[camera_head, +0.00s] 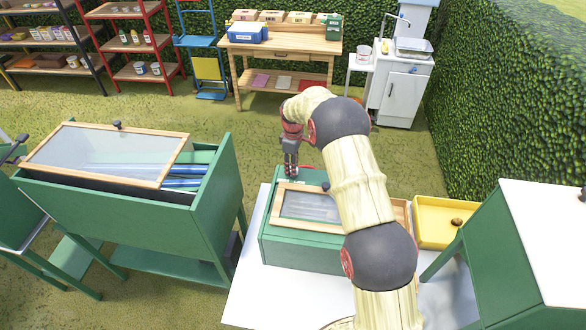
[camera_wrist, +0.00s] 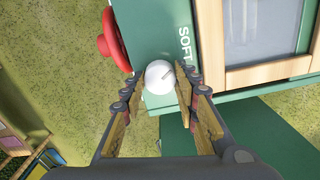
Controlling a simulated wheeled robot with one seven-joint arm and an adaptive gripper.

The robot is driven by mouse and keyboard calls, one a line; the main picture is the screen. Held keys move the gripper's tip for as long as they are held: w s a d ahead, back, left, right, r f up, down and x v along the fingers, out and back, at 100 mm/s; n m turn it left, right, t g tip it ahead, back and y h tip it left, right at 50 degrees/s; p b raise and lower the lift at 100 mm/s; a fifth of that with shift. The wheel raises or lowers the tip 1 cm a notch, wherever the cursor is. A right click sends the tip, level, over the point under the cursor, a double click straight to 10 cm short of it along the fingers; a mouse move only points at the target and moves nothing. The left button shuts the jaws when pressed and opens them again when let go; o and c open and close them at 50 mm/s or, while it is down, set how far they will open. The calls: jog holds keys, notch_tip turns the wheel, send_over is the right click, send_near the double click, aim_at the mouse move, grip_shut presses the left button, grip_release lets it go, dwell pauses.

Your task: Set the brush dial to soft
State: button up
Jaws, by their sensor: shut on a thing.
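The round white brush dial (camera_wrist: 158,75) sits on the green machine (camera_wrist: 150,30), which also shows in the head view (camera_head: 300,247). The word SOFT (camera_wrist: 184,45) is printed beside it. A short dark mark on the dial slants up and right, roughly towards that word. My gripper (camera_wrist: 162,84) has one finger on each side of the dial and is shut on it. In the head view my gripper (camera_head: 291,172) points down at the machine's far left corner, and the dial cannot be made out there.
A red handle-like part (camera_wrist: 114,40) is close by the dial. A wood-framed window (camera_wrist: 262,40) lies on the machine's top. The machine stands on a white table (camera_head: 243,295) with a yellow tray (camera_head: 432,218) at right. A green bin (camera_head: 130,220) stands at left.

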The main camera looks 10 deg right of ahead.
jog(key=shift+n, duration=1)
jog(key=o, duration=1.2)
jog(key=shift+c, duration=0.2)
notch_tip(320, 180, up, 12)
